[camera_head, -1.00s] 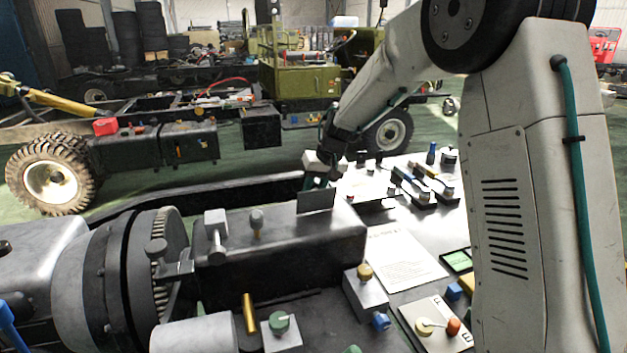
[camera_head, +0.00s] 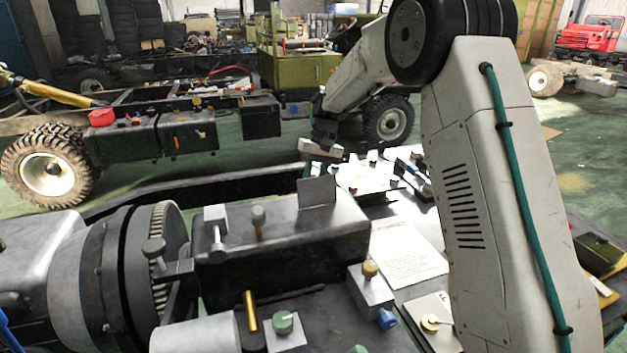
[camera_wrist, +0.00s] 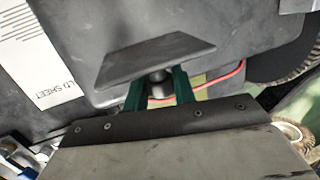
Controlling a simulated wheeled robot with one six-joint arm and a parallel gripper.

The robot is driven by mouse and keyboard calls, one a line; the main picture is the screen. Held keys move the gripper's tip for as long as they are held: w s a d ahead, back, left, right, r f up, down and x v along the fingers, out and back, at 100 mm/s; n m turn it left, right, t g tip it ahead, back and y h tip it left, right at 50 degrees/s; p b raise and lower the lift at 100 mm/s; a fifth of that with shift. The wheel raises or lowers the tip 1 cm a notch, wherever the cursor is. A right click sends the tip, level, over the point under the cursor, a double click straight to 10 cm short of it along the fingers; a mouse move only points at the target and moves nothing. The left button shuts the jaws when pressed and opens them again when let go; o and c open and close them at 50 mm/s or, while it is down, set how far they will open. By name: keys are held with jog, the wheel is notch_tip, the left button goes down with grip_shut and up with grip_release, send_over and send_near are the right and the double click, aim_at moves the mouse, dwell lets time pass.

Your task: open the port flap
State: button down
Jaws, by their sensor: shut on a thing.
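The port flap (camera_head: 317,192) is a small dark grey plate standing up from the top of the dark box (camera_head: 345,232), right of the middle knobs. My gripper (camera_head: 308,171) is just behind the flap, and its fingers are mostly hidden by it. In the wrist view, the flap (camera_wrist: 150,62) is a dark four-sided plate in front of my gripper (camera_wrist: 158,90). The green fingers are shut on a short dark round knob (camera_wrist: 158,77) at the flap's near edge. How the knob joins the flap is hard to see.
A silver T-handle (camera_head: 215,222) and a grey knob (camera_head: 258,217) stand on the box left of the flap. A toothed ring (camera_head: 165,245) is further left. A paper sheet (camera_head: 405,253) lies right of the box.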

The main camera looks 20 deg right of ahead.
aim_at(312, 176)
jog(key=c, duration=1.2)
grip_release()
jog(key=shift+a, duration=0.1)
jog(key=shift+r, duration=0.15)
notch_tip(312, 176, up, 4)
jog(key=shift+f, duration=0.25)
jog(key=s, duration=1)
jog(key=s+r, duration=0.1)
jog(key=s, duration=0.5)
